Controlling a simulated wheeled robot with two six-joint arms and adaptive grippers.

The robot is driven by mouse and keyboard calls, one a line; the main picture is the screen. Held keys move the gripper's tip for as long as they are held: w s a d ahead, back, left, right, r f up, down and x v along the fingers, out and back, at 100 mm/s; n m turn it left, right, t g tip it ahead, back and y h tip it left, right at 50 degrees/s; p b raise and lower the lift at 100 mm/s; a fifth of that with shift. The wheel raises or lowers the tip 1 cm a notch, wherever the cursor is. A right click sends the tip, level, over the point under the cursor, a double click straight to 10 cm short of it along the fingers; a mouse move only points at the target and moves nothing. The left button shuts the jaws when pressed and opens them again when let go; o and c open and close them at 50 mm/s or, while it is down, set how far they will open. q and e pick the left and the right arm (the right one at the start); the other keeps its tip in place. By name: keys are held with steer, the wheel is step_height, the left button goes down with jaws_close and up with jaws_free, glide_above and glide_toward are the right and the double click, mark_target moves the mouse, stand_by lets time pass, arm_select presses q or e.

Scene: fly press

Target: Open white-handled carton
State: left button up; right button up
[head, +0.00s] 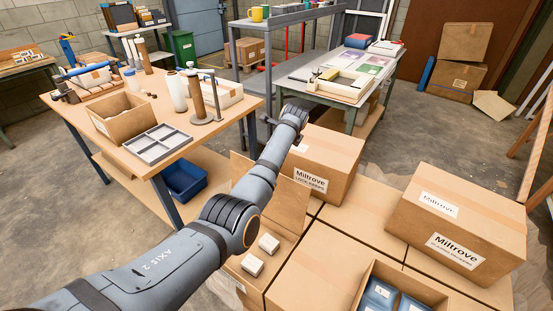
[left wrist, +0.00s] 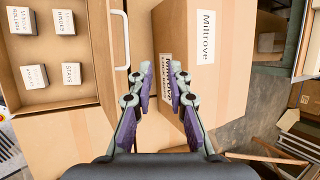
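A white handle (left wrist: 123,42) stands on the right edge of an open carton (left wrist: 50,97) in the left wrist view. Several small labelled white boxes lie in this carton. What looks like the same carton shows in the head view with a raised flap (head: 287,203) and two small boxes inside; the handle cannot be made out there. My left gripper (left wrist: 162,72) is open and empty, with its fingers right of the handle and not touching it. In the head view my arm hides the fingers. My right gripper is not in view.
A closed Miltrove carton (head: 332,160) stands beside the arm, and it also shows right of the fingers in the wrist view (left wrist: 201,70). Another Miltrove carton (head: 487,222) stands right. An open carton (head: 443,291) holds blue packs. A workbench (head: 237,101) is at left.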

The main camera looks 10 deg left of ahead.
arm_select(q)
steer(key=s+a+f+n+g, duration=0.1)
steer(key=s+a+f+n, duration=0.3)
steer(key=s, duration=0.4)
steer(key=s+a+f+n, duration=0.2)
steer(key=s+f+n, duration=0.1)
steer(key=s+f, duration=0.4)
steer(key=s+a+f+n+g, duration=0.1)
steer(key=s+a+f+n, duration=0.3)
steer(key=s, duration=0.5)
steer(key=s+d+r+n+h, duration=0.15)
steer(key=s+n, duration=0.75)
steer(key=s, duration=1.2)
step_height(320, 180, down, 25)
steer(key=s+a+g, duration=0.2)
steer(key=s+a+f+p, duration=0.1)
steer(key=s+f, duration=1.5)
steer(key=s, duration=0.2)
steer(key=shift+s+a+n+g, duration=0.2)
steer(key=shift+s+n+g, duration=0.1)
steer(key=shift+s+g, duration=0.1)
